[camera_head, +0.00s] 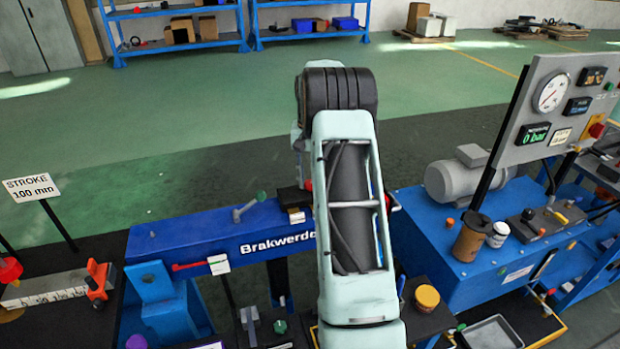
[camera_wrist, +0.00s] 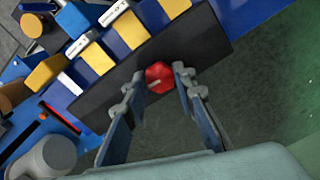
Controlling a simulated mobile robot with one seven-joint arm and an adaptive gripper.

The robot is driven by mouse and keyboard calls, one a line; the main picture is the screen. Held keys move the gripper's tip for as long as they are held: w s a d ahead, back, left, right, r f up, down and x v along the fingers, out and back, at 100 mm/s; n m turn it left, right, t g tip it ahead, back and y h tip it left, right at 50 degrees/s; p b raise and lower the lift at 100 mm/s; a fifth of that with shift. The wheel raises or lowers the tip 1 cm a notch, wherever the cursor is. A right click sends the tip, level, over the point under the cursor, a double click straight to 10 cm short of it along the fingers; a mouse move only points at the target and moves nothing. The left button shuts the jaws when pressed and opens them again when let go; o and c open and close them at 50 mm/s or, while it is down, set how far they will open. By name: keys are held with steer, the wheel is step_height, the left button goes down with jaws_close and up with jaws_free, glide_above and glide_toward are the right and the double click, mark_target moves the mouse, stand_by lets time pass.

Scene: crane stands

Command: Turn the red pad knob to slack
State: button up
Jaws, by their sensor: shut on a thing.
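The red pad knob (camera_wrist: 160,72) shows in the wrist view, on a dark plate. A pale mark on it points to the lower left. My gripper (camera_wrist: 157,84) has one fingertip on either side of the knob and is shut on it. The contact at the fingertips is too small to see clearly. In the head view my arm hides the gripper and the knob. The blue beam marked "Brakwerdo" (camera_head: 190,236) runs behind my arm; the end of its lettering is hidden.
Yellow and white blocks (camera_wrist: 130,29) line the dark plate's upper left side. A panel with a gauge (camera_head: 551,92) reading "0 bar" stands right, above a blue bench with a grey motor (camera_head: 470,180). A "STROKE 100 mm" sign (camera_head: 31,187) stands left. The green floor behind is clear.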

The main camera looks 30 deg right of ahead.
steer(key=n, duration=0.6)
steer(key=shift+n+p, duration=0.3)
steer(key=n, duration=0.6)
steer(key=shift+n+p, duration=0.3)
steer(key=o, duration=1.2)
steer(key=shift+c, duration=0.2)
steer(key=shift+r, duration=0.15)
step_height(320, 180, up, 12)
